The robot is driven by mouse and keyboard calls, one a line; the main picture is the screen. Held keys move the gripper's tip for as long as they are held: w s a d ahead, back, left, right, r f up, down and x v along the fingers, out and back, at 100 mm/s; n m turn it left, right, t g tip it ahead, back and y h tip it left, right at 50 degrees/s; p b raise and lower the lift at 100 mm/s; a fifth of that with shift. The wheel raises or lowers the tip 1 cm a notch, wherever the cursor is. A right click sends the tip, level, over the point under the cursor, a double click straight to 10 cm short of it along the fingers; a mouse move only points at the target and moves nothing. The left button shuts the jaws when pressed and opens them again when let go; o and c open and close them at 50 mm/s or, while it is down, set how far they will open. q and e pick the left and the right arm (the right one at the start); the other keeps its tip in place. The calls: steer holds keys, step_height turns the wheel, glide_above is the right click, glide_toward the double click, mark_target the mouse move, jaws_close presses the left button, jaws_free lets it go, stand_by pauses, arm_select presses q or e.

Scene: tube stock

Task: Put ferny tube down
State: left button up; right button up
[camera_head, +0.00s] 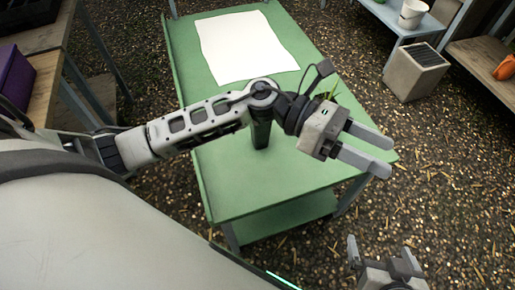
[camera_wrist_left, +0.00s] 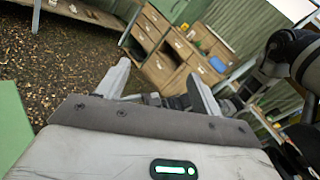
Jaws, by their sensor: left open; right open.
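Green fern-like leaves (camera_head: 328,94) show just behind my left wrist in the head view, over the right side of the green table (camera_head: 245,190). Any tube under them is hidden by the wrist and gripper. A dark upright tube-like piece (camera_head: 261,132) shows below my left forearm; I cannot tell whether it is a tube on the table. My left gripper (camera_head: 386,156) is open and empty, pointing past the table's right edge. Its parted fingers (camera_wrist_left: 160,78) show nothing between them in the left wrist view. My right gripper (camera_head: 382,256) is open and empty, off the table at lower right.
A white sheet (camera_head: 245,45) lies on the table's far part. The table's near left part is bare. A grey planter box (camera_head: 415,72) stands on the gravel at right, near a shelf with a white pot (camera_head: 413,13). A purple box (camera_head: 12,78) sits at far left.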

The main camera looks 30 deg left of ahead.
arm_select(q)
steer(key=w+a+f+n+t+y, duration=0.1)
steer(key=w+a+n+t+y, duration=0.15)
steer(key=n+t, duration=0.55)
steer(key=w+a+f+n+t+y, duration=0.1)
steer(key=a+n+t+y, duration=0.15)
steer(key=n, duration=0.85)
steer(key=w+a+f+n+t+y, duration=0.1)
steer(key=w+a+f+n+t, duration=0.15)
steer(key=n+t, duration=0.6)
steer(key=s+a+f+n+g+y, duration=0.2)
steer(key=s+a+f+n+y, duration=0.1)
steer(key=f+n, duration=0.3)
steer(key=s+a+f+n+g+y, duration=0.3)
steer(key=s+f+n, duration=0.2)
steer(key=n, duration=0.2)
steer(key=s+a+f+n+g+y, duration=0.2)
steer(key=s+a+f+n+g, duration=0.1)
steer(key=f+n, duration=0.3)
steer(key=shift+s+f+y, duration=0.35)
steer(key=shift+s+y, duration=0.05)
